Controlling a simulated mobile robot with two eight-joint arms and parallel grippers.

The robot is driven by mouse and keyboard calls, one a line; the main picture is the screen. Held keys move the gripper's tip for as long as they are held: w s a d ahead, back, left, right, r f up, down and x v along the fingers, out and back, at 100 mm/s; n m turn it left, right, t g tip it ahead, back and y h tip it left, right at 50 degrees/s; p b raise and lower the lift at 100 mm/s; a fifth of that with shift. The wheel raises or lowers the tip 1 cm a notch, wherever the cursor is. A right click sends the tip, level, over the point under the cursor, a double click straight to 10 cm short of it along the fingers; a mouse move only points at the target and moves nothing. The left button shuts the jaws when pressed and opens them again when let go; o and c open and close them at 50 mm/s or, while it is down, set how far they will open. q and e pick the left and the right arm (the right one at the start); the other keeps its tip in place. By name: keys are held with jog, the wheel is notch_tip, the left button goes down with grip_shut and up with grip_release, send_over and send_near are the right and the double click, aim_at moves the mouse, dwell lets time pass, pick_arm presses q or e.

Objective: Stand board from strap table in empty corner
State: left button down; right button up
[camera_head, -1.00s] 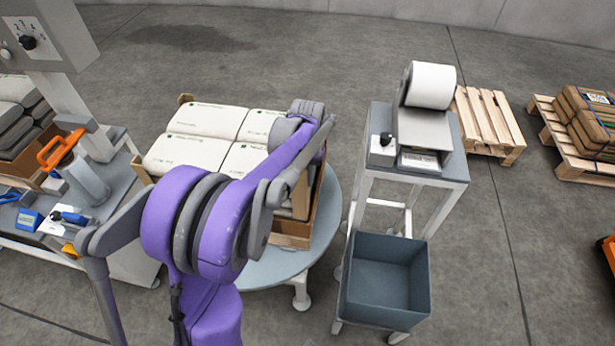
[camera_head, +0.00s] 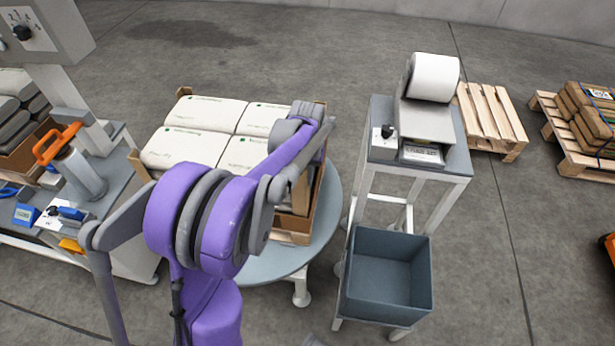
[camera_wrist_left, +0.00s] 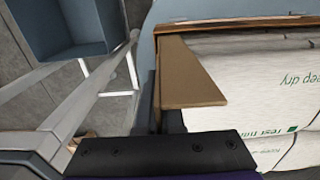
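The brown board (camera_wrist_left: 195,75) stands at the near right corner of the sack stack, close beside the white sacks (camera_wrist_left: 265,80). My left gripper (camera_wrist_left: 160,118) has its dark fingers on either side of one flange of the board and appears shut on it. In the head view my purple arm hides the fingers; part of the board (camera_head: 301,195) shows beside the arm. The white sacks (camera_head: 210,113) stand on a round turntable (camera_head: 270,272). Other corner boards show at the far left (camera_head: 184,92) and near left (camera_head: 137,162). The board's lower end is hidden.
The strap table (camera_head: 115,215) with orange and blue tools stands at left. A grey stand with a white roll (camera_head: 435,77) and a blue-grey bin (camera_head: 388,280) stand close right of the turntable. An empty pallet (camera_head: 490,115) and a loaded pallet (camera_head: 570,150) lie further right.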

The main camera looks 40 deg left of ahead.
pick_arm(q)
jog(key=shift+f+b, duration=1.15)
jog(key=shift+f, duration=0.85)
jog(key=c, duration=1)
grip_release()
jog(key=shift+a, duration=0.1)
